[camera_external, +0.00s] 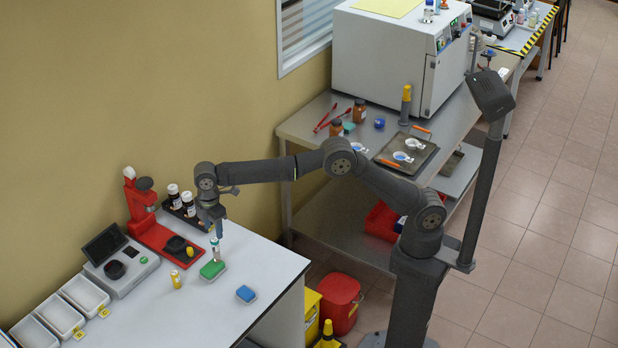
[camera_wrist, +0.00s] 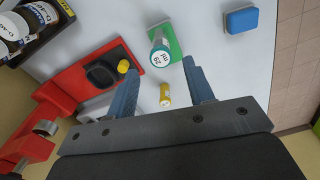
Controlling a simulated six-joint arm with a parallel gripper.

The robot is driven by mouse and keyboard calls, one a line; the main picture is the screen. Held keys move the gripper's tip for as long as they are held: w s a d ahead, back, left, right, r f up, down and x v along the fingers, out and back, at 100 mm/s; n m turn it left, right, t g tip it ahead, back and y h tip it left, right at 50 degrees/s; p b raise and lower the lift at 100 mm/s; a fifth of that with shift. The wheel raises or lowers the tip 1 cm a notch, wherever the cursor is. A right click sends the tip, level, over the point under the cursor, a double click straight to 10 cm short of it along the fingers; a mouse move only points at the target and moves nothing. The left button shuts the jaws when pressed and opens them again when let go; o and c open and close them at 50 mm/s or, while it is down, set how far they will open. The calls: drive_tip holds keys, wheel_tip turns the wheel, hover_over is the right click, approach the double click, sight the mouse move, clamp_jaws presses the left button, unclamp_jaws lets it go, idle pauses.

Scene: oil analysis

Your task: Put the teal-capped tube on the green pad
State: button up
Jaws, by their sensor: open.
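The teal-capped tube (camera_external: 216,253) stands upright at the green pad (camera_external: 209,272), and its foot appears to rest on the pad's far part. In the wrist view the tube's round cap (camera_wrist: 160,58) faces the camera and overlaps the left side of the green pad (camera_wrist: 176,46). My gripper (camera_external: 217,229) is just above the tube, pointing down. In the wrist view my gripper (camera_wrist: 160,68) is open, with its fingers apart on either side of the cap and no visible grip on it. The tube's foot is partly hidden by its cap there.
A blue pad (camera_external: 246,293) lies to the right. A red stand (camera_external: 160,232) and a rack of dark bottles (camera_external: 182,206) are close behind. A grey instrument (camera_external: 120,265) and white trays (camera_external: 60,315) line the left.

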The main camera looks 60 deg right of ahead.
sight(215, 239)
drive_tip(key=shift+r, duration=1.2)
wheel_tip(215, 239, down, 12)
drive_tip(key=shift+f, duration=0.15)
drive_tip(key=shift+r, duration=1.85)
